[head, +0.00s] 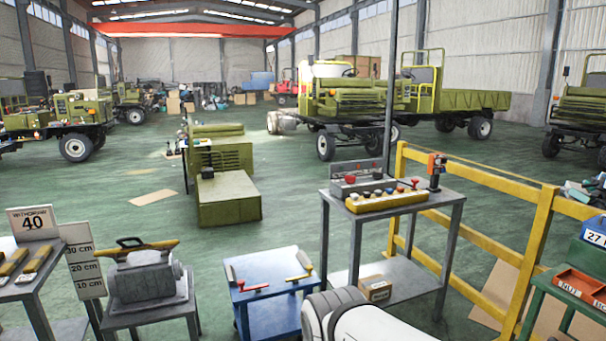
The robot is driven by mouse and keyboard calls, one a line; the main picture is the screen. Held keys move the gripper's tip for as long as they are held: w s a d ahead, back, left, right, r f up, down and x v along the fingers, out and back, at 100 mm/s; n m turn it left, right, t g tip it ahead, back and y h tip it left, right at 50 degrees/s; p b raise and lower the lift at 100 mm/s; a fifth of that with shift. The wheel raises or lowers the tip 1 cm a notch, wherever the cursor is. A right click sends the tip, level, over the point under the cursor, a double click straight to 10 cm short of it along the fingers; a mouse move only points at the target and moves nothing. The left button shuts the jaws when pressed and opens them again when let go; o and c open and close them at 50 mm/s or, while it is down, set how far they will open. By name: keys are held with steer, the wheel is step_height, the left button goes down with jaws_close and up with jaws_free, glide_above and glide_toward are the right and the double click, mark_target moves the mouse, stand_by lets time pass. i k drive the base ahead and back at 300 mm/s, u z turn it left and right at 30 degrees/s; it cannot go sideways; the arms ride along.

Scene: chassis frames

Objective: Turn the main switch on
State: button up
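A grey control box (362,177) with a red button and small controls on its face stands on a grey metal table (446,197) at centre right. In front of it lies a yellow control panel (386,201) with several coloured buttons or knobs along its top. An orange and black device (436,168) stands upright at the table's right end. I cannot tell which of these parts is the main switch, or its position. My gripper is not in view; a white, rounded part at the bottom centre appears to be my arm.
A yellow railing (480,178) runs behind and right of the table. A cardboard box (375,288) sits on its lower shelf. A blue cart (268,272) with red- and yellow-handled tools stands left of it. A green stand with red bins (582,287) is at the right edge.

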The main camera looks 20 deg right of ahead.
mark_target(350, 179)
steer(key=z, duration=0.7)
steer(key=i, duration=0.95)
steer(key=z, duration=0.9)
steer(key=i, duration=1.4)
steer(key=u, duration=0.8)
steer(key=i, duration=1.1)
steer(key=u, duration=0.9)
